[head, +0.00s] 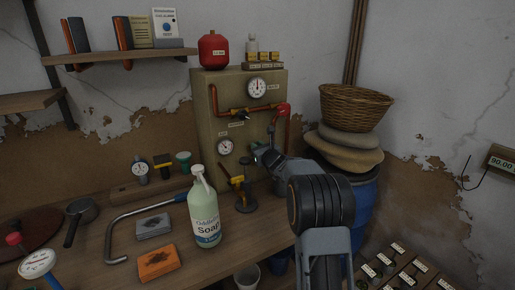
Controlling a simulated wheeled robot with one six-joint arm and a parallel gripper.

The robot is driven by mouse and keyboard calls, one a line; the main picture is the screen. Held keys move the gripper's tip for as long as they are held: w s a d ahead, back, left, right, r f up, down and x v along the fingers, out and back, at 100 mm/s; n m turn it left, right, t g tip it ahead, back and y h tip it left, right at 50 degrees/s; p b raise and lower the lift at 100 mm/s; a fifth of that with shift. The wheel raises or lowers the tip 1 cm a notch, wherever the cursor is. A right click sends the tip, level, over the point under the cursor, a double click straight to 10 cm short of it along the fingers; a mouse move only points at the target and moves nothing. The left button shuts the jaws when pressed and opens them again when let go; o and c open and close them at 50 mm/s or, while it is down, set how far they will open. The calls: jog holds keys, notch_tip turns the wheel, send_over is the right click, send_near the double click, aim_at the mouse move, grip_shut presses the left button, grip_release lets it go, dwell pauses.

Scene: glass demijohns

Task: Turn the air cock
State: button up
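A greenish upright panel (205,105) stands at the back of the bench, with red pipes, two white dial gauges and small labels. A brass cock with a dark handle (241,114) sits on the upper horizontal pipe. A yellow valve with a dark lever (237,181) is low in front of the panel. The labels are too small to read, so I cannot tell which is the air cock. My gripper (257,152) is at the panel's lower right, beside the lower gauge (225,147). Its fingers are small and partly hidden by my wrist; contact is unclear.
A soap bottle (205,212) stands in front of the panel. A bent metal tool (135,220), a grey box (153,226) and an orange box (158,262) lie to its left. A blue barrel (362,198) with sacks and a basket (354,107) stands right of my arm.

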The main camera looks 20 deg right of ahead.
grip_shut()
jog(key=shift+d+m, duration=0.15)
jog(key=shift+m, duration=0.55)
jog(key=shift+o, duration=2.1)
grip_release()
jog(key=s+d+b, duration=0.1)
jog(key=s+b, duration=0.1)
jog(key=s, duration=1.1)
jog(key=shift+s+d, duration=0.25)
jog(key=shift+s, duration=0.1)
